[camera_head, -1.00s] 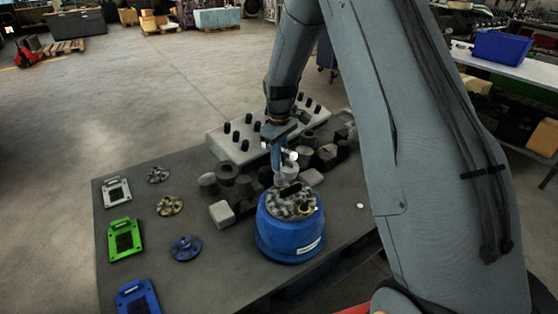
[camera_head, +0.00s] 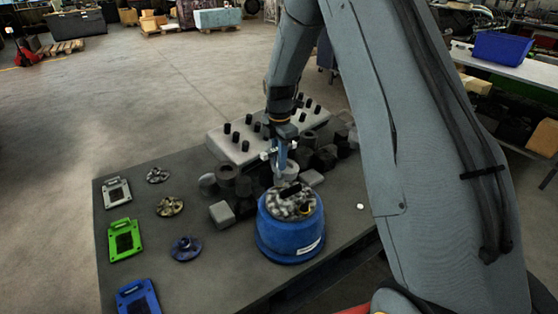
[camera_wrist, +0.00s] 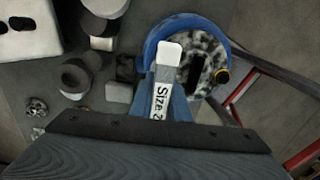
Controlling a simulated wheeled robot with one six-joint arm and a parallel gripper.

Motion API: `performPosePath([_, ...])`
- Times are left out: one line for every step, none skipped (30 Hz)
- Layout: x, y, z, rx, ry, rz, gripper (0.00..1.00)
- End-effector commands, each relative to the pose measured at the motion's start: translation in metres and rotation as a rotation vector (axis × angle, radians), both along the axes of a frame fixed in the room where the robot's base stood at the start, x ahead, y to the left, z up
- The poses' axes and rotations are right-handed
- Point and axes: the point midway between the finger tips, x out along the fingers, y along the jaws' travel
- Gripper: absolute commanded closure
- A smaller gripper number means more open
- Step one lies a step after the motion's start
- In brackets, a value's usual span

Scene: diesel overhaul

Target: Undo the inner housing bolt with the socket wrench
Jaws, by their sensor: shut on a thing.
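My gripper (camera_head: 281,153) points down over the blue round housing (camera_head: 290,243), at its back edge. In the wrist view my gripper (camera_wrist: 164,92) is shut on the socket wrench (camera_wrist: 163,90), whose pale part reads "Size" with a digit cut off. The wrench's working end cannot be made out, so contact with a bolt is unclear. The inner housing (camera_wrist: 204,53) is a mottled grey disc with a dark slot, inside the blue housing (camera_wrist: 152,38). A dark, yellow-ringed fitting (camera_wrist: 221,77) sits at its rim; I cannot tell whether it is the bolt.
A grey block with black pegs (camera_head: 237,154) and several dark cylinders (camera_head: 226,175) stand behind the housing. Green (camera_head: 124,240), blue (camera_head: 137,298) and grey (camera_head: 116,191) plates lie at left with small round parts. A small white disc (camera_head: 360,206) lies at right on the mat.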

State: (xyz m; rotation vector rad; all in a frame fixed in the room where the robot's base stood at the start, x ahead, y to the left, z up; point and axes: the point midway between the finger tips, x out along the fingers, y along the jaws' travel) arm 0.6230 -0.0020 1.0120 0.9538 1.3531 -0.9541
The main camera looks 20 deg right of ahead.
Motion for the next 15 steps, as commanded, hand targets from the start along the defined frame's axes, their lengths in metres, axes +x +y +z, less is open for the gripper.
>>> performPosePath([0.0003, 0.0003, 0.0005, 0.0, -0.001, 0.058, 1.0])
performPosePath([0.0003, 0.0002, 0.0005, 0.0, 0.0, 0.094, 1.0])
performPosePath([0.0002, 0.0002, 0.0005, 0.0, 0.0, 0.137, 1.0])
performPosePath([0.0003, 0.0001, 0.0005, 0.0, 0.0, 0.166, 1.0])
performPosePath([0.0002, 0.0001, 0.0005, 0.0, 0.0, 0.191, 1.0])
performPosePath([0.0001, -0.0001, 0.0005, 0.0, 0.0, 0.218, 1.0])
performPosePath([0.0001, -0.0001, 0.0005, 0.0, 0.0, 0.234, 1.0])
performPosePath([0.0002, -0.0002, 0.0005, 0.0, 0.0, 0.245, 1.0])
performPosePath([0.0001, -0.0003, 0.0005, 0.0, 0.0, 0.254, 1.0])
performPosePath([0.0001, -0.0003, 0.0005, 0.0, 0.0, 0.257, 1.0])
performPosePath([0.0, -0.0004, 0.0005, 0.0, 0.001, 0.258, 1.0])
performPosePath([0.0, -0.0004, 0.0005, 0.0, 0.001, 0.258, 1.0])
performPosePath([0.0, -0.0004, 0.0004, 0.0, 0.001, 0.257, 1.0])
performPosePath([0.0001, -0.0005, 0.0004, 0.0, 0.001, 0.257, 1.0])
performPosePath([0.0, -0.0005, 0.0004, 0.0, 0.001, 0.256, 1.0])
